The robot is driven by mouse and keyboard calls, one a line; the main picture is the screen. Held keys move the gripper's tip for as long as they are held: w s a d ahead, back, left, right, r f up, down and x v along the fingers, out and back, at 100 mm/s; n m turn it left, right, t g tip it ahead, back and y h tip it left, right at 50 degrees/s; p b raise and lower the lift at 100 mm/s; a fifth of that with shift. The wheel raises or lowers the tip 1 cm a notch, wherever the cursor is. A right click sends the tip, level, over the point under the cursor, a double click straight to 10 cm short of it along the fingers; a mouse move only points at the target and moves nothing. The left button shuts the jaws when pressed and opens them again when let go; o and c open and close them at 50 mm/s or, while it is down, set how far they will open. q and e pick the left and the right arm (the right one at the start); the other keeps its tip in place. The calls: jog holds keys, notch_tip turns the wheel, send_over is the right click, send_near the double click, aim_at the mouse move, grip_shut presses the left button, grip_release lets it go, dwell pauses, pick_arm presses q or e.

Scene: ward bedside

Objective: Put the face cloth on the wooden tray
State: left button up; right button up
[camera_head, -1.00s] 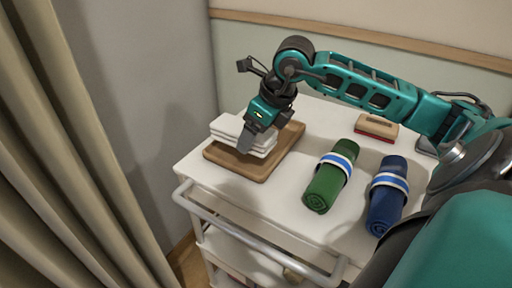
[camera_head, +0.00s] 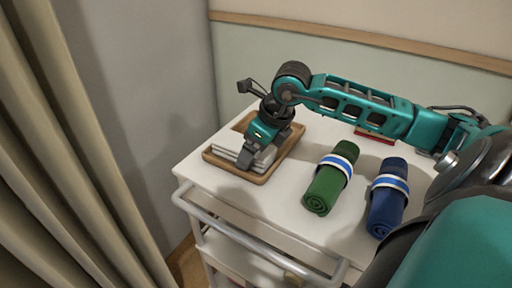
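The face cloth (camera_head: 231,147) is a white folded stack. It lies low inside the wooden tray (camera_head: 263,180), at the left part of the tray, and looks to be resting on its floor. My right gripper (camera_head: 248,155) comes down over the cloth's right part, pointing downward. One dark finger shows at the near side of the cloth; the other finger is hidden. The gripper looks shut on the cloth. My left gripper is not in view.
A green roll (camera_head: 325,190) and a blue roll (camera_head: 384,209), each with a blue-and-white band, lie right of the tray on the white trolley top (camera_head: 275,212). A red-based object (camera_head: 375,136) is mostly hidden behind my arm. A rail (camera_head: 250,235) runs along the near edge.

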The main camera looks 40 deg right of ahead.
jog(key=shift+r, duration=0.1)
jog(key=shift+r, duration=0.25)
jog(key=b+v, duration=0.1)
jog(key=v, duration=0.9)
jog(key=shift+s+d+r, duration=0.1)
jog(key=shift+s, duration=0.1)
jog(key=shift+s+r+b, duration=0.2)
jog(key=shift+r+b, duration=0.2)
jog(key=shift+r, duration=0.15)
